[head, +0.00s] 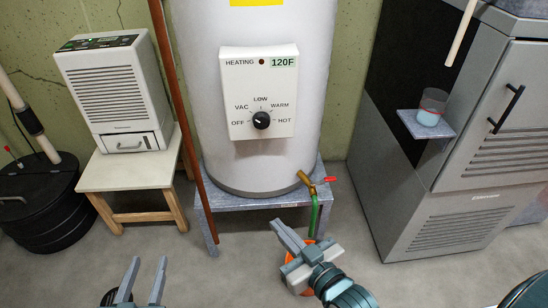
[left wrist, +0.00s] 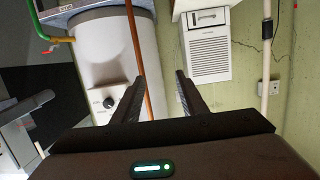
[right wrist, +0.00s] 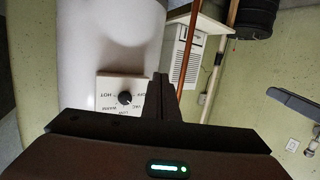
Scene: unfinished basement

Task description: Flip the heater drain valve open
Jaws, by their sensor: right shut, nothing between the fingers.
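The white water heater (head: 210,100) stands on a grey bench, with a dial panel (head: 283,120) on its front. The brass drain valve (head: 304,179) sticks out low at its right front. Its red handle (head: 330,179) points out to the right. A green hose (head: 314,215) runs down from the valve. My right gripper (head: 288,229) is shut and empty, below and left of the valve, apart from it. My left gripper (head: 148,262) is open and empty at the lower left. The valve also shows at the left wrist view's upper left, its red handle (left wrist: 49,48) included; the right wrist view does not show it.
An orange bucket (head: 299,287) stands on the floor, partly hidden by my right gripper. A copper-coloured pipe (head: 180,100) runs down the heater's left. A dehumidifier (head: 115,90) on a stool (head: 130,172) stands left; a grey cabinet (head: 455,220) with a small shelf stands right.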

